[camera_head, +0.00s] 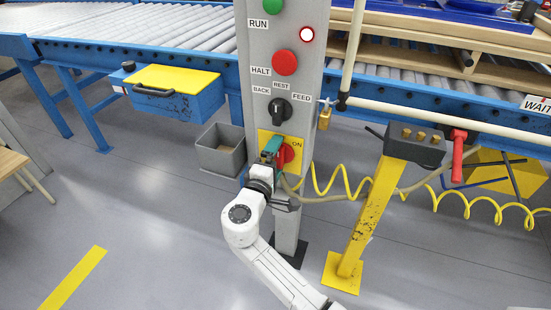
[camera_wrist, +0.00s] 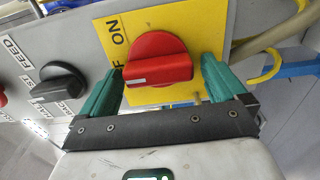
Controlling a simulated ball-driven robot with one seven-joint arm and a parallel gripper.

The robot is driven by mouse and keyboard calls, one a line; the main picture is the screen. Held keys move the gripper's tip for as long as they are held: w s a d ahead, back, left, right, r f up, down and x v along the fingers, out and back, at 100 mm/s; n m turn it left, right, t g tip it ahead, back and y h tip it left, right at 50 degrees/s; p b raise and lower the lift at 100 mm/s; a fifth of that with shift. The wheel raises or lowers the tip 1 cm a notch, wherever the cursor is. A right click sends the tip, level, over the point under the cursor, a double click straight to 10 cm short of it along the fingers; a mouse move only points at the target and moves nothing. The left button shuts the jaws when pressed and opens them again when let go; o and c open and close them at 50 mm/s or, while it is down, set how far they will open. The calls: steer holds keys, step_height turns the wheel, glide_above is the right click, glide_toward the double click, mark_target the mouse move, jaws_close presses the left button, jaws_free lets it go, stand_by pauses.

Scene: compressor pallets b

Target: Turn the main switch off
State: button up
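The main switch is a red rotary handle (camera_wrist: 158,60) on a yellow plate (camera_wrist: 180,18). Its bar lies across the wrist view, with a white mark at its left end. "ON" and a partly hidden label ending in "F" are printed beside it, to the left. My gripper (camera_wrist: 160,78) has its green fingers apart, one on each side of the bar. Small gaps seem to show between fingers and bar. In the head view my gripper (camera_head: 275,148) covers part of the plate, and the red handle (camera_head: 287,156) shows just to its right.
Above the switch, the grey column (camera_head: 256,106) carries a black selector (camera_head: 279,110), a red HALT button (camera_head: 285,62) and a green RUN button (camera_head: 272,5). A brass padlock (camera_head: 324,118) hangs to the right. A yellow coiled hose (camera_head: 340,184) and yellow post (camera_head: 367,212) stand close on the right.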

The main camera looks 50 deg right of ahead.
steer(key=v, duration=1)
steer(key=shift+s+a, duration=0.2)
steer(key=shift+a, duration=0.15)
stand_by(0.3)
steer(key=s+d+f+m+g+y, duration=0.2)
steer(key=s+f+m+g+y, duration=0.25)
steer(key=s+f+y, duration=0.85)
steer(key=s+a+f+y, duration=0.35)
steer(key=s+a, duration=0.35)
steer(key=s, duration=0.4)
step_height(320, 180, up, 13)
steer(key=p, duration=1.3)
steer(key=shift+a+g, duration=0.2)
steer(key=shift+g, duration=0.15)
